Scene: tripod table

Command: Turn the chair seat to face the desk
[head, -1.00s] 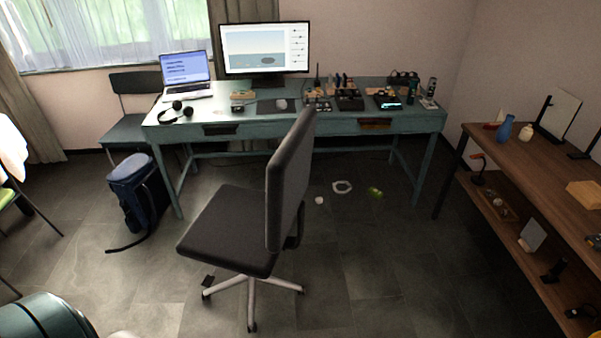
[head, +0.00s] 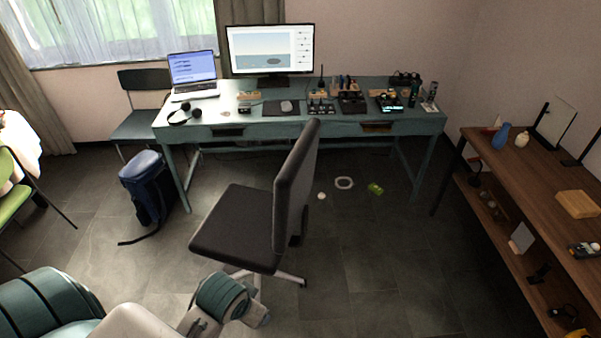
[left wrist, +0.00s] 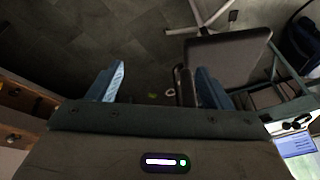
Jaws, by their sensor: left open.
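The dark grey office chair stands in front of the teal desk (head: 350,128). Its seat (head: 235,228) points left in the head view, and its tall backrest (head: 296,190) is on the right, seen nearly edge-on. The seat is side-on to the desk. In the left wrist view a grey chair panel (left wrist: 232,55) shows beyond the right finger, with the light legs at the top. My left gripper (left wrist: 157,82) is open, its two blue fingers wide apart. A dark chair part is close beside the right finger; contact is unclear. In the head view the gripper's fingers are not visible. My right gripper is out of view.
A blue backpack (head: 148,186) is on the floor left of the chair. A wooden shelf (head: 525,180) stands at the right. A white ring (head: 344,183) and a green item (head: 375,189) lie on the floor behind the chair. Floor right of the chair is mostly clear.

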